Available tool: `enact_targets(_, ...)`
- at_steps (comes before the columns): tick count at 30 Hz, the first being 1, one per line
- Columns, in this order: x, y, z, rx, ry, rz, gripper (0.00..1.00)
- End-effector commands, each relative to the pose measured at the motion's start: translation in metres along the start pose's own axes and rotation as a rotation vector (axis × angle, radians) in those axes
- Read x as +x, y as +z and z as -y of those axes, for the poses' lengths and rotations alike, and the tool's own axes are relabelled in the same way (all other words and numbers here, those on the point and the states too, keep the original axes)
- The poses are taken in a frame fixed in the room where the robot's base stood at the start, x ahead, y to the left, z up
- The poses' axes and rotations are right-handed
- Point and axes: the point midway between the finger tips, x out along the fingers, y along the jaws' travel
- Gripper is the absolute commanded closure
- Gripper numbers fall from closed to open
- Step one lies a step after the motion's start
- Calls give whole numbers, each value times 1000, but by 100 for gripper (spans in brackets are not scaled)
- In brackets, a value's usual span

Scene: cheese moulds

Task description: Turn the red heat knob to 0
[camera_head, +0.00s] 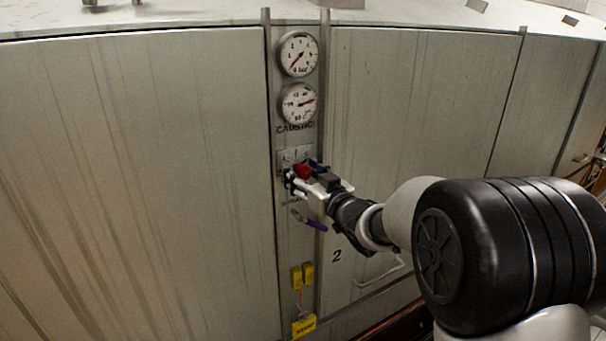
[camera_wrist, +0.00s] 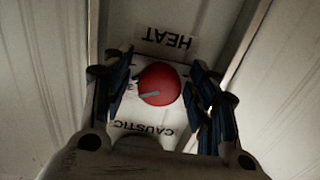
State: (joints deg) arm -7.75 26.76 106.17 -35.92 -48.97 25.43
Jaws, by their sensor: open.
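The red heat knob (camera_wrist: 159,82) is round, with a pale grey-green pointer line that runs toward the left in the wrist view. It sits on a white plate below an upside-down HEAT label (camera_wrist: 165,38) in that view. My gripper (camera_wrist: 161,88) is open, with one dark blue finger on each side of the knob and a visible gap on both sides. In the head view the red knob (camera_head: 303,171) shows partly behind my gripper (camera_head: 297,180). The plate's scale marks are mostly hidden, so the 0 cannot be read.
A narrow metal strip (camera_head: 290,230) between wide panels carries two gauges, an upper one (camera_head: 298,54) and a lower one (camera_head: 298,104). A purple-handled lever (camera_head: 312,223) is just below my gripper. Yellow tags (camera_head: 303,326) hang lower. A handle (camera_head: 380,272) is on the right panel.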

Motion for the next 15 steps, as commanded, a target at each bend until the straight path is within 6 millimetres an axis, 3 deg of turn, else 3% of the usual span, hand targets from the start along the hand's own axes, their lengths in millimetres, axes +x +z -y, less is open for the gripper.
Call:
enact_targets(2, 0, 0, 0, 0, 0, 0, 46)
enact_targets(15, 0, 0, 0, 0, 1, 0, 75)
